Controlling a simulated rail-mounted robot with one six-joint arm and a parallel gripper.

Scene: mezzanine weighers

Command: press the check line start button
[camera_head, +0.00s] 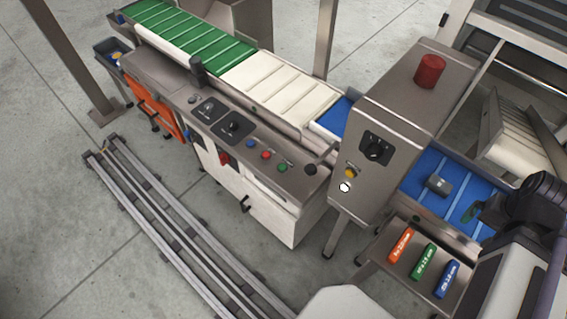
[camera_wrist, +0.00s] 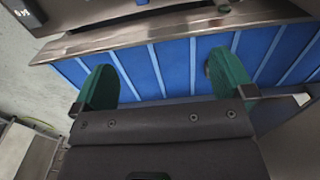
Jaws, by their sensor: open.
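A steel control console (camera_head: 225,130) carries a row of small push buttons: a blue button (camera_head: 250,144), a red button (camera_head: 266,155) and a green button (camera_head: 281,168). A steel housing to its right has a yellow button (camera_head: 351,173) and a white button (camera_head: 344,187) on its face. The labels are too small to read, so I cannot tell which is the check line start button. My gripper (camera_wrist: 163,78) is open and empty, its green fingers spread over a blue belt. In the head view my gripper (camera_head: 474,212) is right of the housing, apart from all these buttons.
The steel housing (camera_head: 395,85), with a dark knob (camera_head: 375,149) and red beacon (camera_head: 430,70), stands between my gripper and the console. Orange (camera_head: 400,245), green (camera_head: 424,262) and blue (camera_head: 447,280) bars lie on a tray.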

